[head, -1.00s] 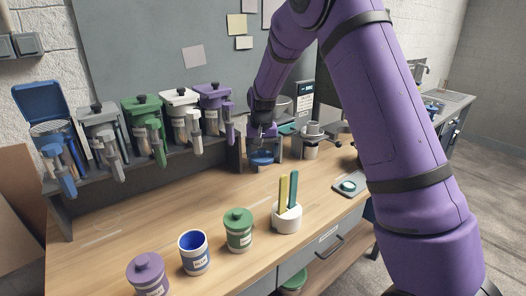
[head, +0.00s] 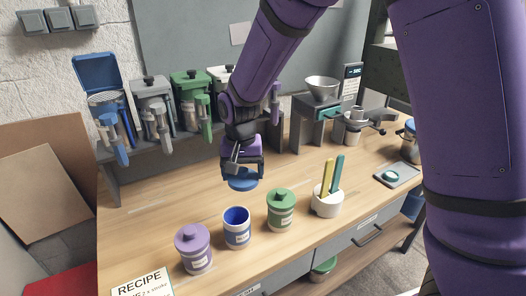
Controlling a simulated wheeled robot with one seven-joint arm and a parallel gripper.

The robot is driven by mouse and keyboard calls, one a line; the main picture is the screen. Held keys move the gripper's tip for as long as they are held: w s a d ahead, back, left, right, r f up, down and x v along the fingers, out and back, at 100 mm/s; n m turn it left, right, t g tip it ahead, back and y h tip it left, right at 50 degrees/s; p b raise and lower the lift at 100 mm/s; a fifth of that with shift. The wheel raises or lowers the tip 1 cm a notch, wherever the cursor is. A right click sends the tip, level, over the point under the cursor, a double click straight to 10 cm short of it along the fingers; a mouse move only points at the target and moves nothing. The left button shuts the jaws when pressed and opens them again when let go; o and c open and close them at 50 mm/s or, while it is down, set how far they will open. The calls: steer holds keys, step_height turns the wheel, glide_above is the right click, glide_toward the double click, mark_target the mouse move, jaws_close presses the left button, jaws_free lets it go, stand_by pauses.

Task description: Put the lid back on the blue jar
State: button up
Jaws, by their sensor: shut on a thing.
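The blue jar (head: 237,232) stands upright and uncovered at the front of the wooden bench, its dark blue inside showing. My gripper (head: 242,172) is shut on the blue lid (head: 242,183). It holds the lid level in the air, above the blue jar in the picture and apart from it. The lid's knob is hidden between the fingers.
A purple jar (head: 194,250) stands close left of the blue jar, and a green jar (head: 281,209) close right. A white holder (head: 327,202) with yellow and teal sticks is farther right. Dispensers (head: 155,108) line the back. The bench (head: 150,220) is clear at left.

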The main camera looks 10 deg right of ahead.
mark_target(233, 186)
steer(key=s+a, duration=0.2)
steer(key=s, duration=0.1)
steer(key=s+a, duration=0.1)
steer(key=s, duration=0.1)
steer(key=shift+s+f, duration=0.1)
step_height(233, 186, down, 6)
steer(key=shift+f, duration=0.15)
stand_by(0.4)
steer(key=shift+a+f, duration=0.1)
steer(key=shift+f, duration=0.05)
stand_by(2.0)
steer(key=o, duration=0.8)
steer(key=shift+c, duration=0.2)
steer(key=shift+r, duration=3.5)
